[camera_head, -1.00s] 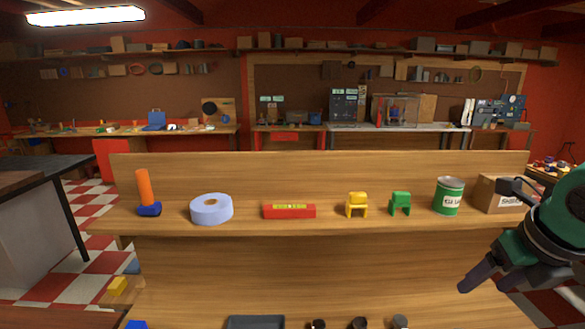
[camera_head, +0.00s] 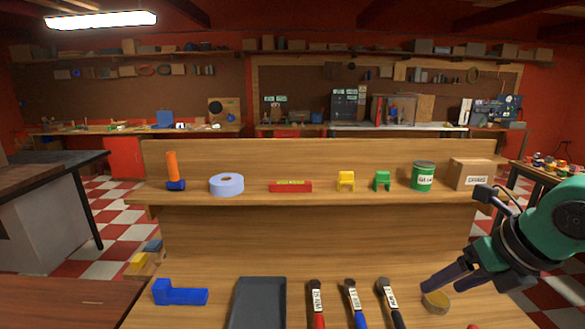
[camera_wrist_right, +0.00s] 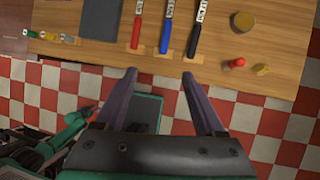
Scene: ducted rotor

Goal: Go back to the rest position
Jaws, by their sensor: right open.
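My right gripper (camera_head: 437,284) comes in from the right edge over the lower bench. In the right wrist view the right gripper (camera_wrist_right: 160,88) has its two purple-grey fingers spread wide with nothing between them. The fingers are apart from these brushes. My left gripper does not show in the head view.
The lower bench bears a blue block (camera_head: 180,293), a dark tray (camera_head: 257,310) and a round yellowish disc (camera_head: 435,302). The raised shelf (camera_head: 320,197) holds a tape roll (camera_head: 226,184), a green can (camera_head: 423,177) and a cardboard box (camera_head: 470,174). Checkered floor shows beside the bench.

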